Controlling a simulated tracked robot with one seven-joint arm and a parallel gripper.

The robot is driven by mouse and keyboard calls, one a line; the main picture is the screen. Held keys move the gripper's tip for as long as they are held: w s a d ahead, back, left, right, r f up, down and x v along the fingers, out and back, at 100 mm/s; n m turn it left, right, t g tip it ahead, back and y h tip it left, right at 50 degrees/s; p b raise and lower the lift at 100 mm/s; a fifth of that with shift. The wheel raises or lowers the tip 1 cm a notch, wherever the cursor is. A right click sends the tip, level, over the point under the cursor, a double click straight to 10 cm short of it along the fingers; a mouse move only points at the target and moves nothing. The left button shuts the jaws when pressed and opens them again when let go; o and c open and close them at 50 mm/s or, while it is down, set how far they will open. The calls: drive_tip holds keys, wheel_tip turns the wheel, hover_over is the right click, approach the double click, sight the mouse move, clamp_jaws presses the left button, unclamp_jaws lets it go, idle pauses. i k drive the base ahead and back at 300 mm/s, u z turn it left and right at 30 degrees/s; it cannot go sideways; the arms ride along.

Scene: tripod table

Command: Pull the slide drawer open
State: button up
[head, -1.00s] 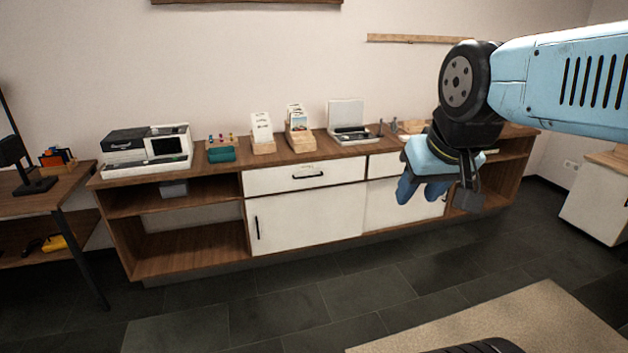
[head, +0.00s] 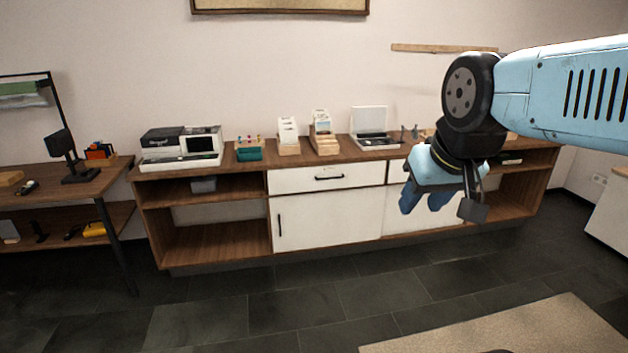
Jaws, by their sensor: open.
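A wooden sideboard (head: 222,246) with white fronts stands against the wall. Its left drawer (head: 300,181), white with a dark bar handle (head: 329,178), is shut. A second white drawer (head: 397,171) to the right is partly hidden behind my gripper. Which of them is the slide drawer I cannot tell. My gripper (head: 426,203), with blue fingers, hangs in the air at the right, in front of the sideboard in the picture. It is open and empty, and touches no drawer.
A slide scanner (head: 180,148), a teal tray (head: 249,154), card boxes and a light box (head: 371,128) stand on the top. A desk (head: 70,190) is at the left. A rug (head: 520,330) lies at the lower right. The dark floor in front is clear.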

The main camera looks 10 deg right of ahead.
sight(296, 179)
drive_tip(key=u, duration=0.1)
drive_tip(key=i, duration=1)
drive_tip(key=z, duration=2.2)
drive_tip(key=k, duration=0.9)
drive_tip(key=u, duration=0.7)
